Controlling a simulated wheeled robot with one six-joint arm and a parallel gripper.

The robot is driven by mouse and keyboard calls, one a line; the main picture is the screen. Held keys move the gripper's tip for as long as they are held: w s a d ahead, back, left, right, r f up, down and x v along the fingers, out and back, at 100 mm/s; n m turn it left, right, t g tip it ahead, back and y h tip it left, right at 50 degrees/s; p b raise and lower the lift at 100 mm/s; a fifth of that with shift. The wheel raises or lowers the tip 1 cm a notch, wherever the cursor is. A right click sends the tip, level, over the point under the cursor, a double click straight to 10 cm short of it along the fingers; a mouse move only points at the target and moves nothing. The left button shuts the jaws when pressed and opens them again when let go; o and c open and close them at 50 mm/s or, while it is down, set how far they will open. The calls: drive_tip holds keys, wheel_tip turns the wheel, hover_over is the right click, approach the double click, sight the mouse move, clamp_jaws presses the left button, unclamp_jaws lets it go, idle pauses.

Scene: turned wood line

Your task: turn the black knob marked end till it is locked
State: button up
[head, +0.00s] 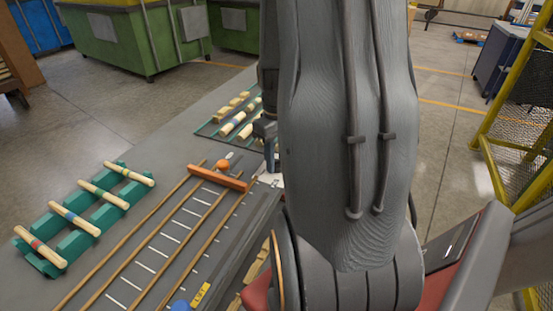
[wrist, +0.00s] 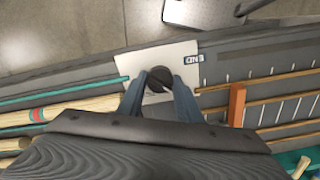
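The black knob (wrist: 159,80) is a round dark cap on a pale plate (wrist: 162,59) in the wrist view. A small label reading END (wrist: 194,58), upside down in the picture, is at the plate's right. My gripper (wrist: 160,84) is at the knob, with one blue-grey finger on each side. No gap shows between the fingers and the knob's sides. The knob has no clear pointer mark that I can see. In the head view my arm hides the knob, and only a bit of my gripper (head: 266,130) shows at the arm's left edge.
An orange stop bar (head: 219,179) crosses wooden rails beside the plate. A green rack (head: 95,207) holds several banded wooden spindles. Another tray (head: 213,127) of wooden pieces lies farther back. A yellow mesh guard (head: 515,125) stands at the right.

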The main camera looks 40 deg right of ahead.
idle(0.3)
drive_tip(key=m+p, duration=0.2)
drive_tip(key=m, duration=0.2)
drive_tip(key=shift+r+m, duration=0.1)
drive_tip(key=shift+m, duration=0.3)
drive_tip(key=m+p, duration=0.1)
drive_tip(key=m, duration=0.3)
drive_tip(key=shift+m+p, duration=0.3)
drive_tip(key=shift+p, duration=0.1)
drive_tip(key=m+p, duration=0.1)
drive_tip(key=m, duration=0.3)
drive_tip(key=shift+m, duration=2.2)
drive_tip(key=o, duration=1)
drive_tip(key=shift+o, duration=0.2)
